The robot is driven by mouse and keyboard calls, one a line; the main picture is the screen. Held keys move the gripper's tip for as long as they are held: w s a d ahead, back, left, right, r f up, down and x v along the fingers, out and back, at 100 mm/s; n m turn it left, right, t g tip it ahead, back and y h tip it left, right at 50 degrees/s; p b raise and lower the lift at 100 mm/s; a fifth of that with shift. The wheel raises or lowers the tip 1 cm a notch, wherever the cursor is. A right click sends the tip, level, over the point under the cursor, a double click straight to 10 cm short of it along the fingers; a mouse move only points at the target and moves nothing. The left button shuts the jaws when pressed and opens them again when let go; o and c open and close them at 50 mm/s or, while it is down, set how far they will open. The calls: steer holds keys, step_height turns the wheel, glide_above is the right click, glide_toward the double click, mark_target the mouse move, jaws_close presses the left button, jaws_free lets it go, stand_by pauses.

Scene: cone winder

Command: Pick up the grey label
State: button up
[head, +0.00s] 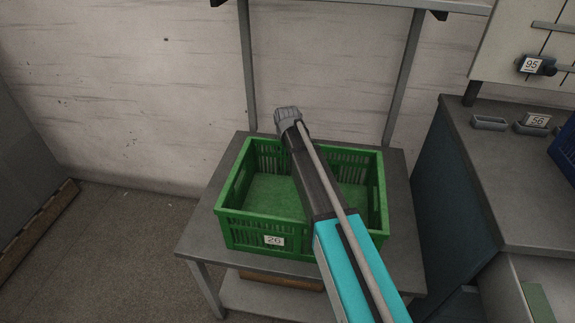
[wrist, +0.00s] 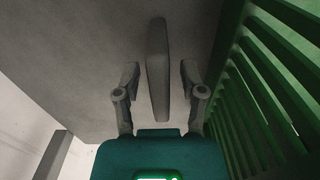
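A slim dark grey piece (wrist: 158,70), which looks like the grey label, lies on the table top in the wrist view. My gripper (wrist: 159,74) is open, with one finger on each side of the piece and a gap showing on both sides. The fingers do not visibly touch it. In the head view my arm reaches over the green crate to its far side, and I see neither the label nor my fingertips there.
The green crate (head: 232,219) with a "26" tag stands on a grey table (head: 196,240); its slatted wall (wrist: 262,75) is close on the right in the wrist view. Table posts (head: 404,75) rise behind. A workbench (head: 490,150) with small trays stands right.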

jaws_close()
steer(key=shift+r, duration=0.15)
step_height(320, 180, up, 10)
steer(key=p, duration=1)
stand_by(0.8)
